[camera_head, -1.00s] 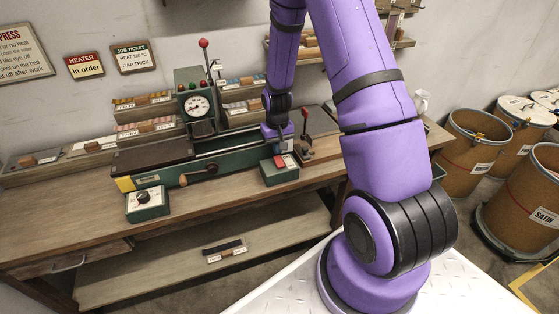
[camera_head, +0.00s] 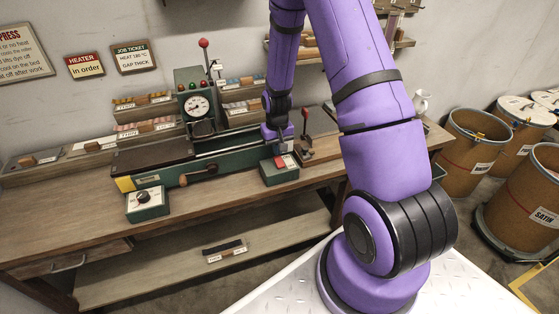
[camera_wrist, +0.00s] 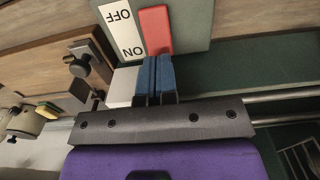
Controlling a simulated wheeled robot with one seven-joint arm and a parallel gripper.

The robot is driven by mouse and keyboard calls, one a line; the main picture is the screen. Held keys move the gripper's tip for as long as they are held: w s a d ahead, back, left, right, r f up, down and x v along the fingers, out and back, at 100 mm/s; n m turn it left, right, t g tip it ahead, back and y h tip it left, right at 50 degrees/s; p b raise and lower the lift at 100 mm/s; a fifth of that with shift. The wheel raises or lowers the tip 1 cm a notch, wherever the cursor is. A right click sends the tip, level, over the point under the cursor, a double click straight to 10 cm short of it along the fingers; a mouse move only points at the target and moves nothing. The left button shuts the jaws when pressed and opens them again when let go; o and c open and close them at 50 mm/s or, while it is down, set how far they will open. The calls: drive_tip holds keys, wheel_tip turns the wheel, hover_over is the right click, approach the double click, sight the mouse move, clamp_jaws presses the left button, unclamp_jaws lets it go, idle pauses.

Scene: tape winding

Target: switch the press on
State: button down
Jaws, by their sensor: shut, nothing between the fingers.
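The press (camera_head: 205,150) is a long green machine on the bench with a round dial (camera_head: 197,106). At its right front is a green switch box (camera_head: 281,177) with a red rocker and a white label. In the wrist view the red rocker (camera_wrist: 156,29) stands beside the label (camera_wrist: 122,30), which reads OFF at the far end and ON at the near end. My gripper (camera_wrist: 157,62) is shut and empty, its blue fingertips at the rocker's ON end. They hide that edge, so I cannot tell whether they touch. My gripper (camera_head: 281,148) is above the box in the head view.
A box with a black knob (camera_head: 143,197) is at the bench's front left. Another red-knobbed lever (camera_head: 204,44) rises behind the dial. Brown drums (camera_head: 474,145) stand on the right.

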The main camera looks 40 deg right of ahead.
drive_tip(key=shift+f, duration=1.1)
idle(0.6)
drive_tip(key=shift+r, duration=3.5)
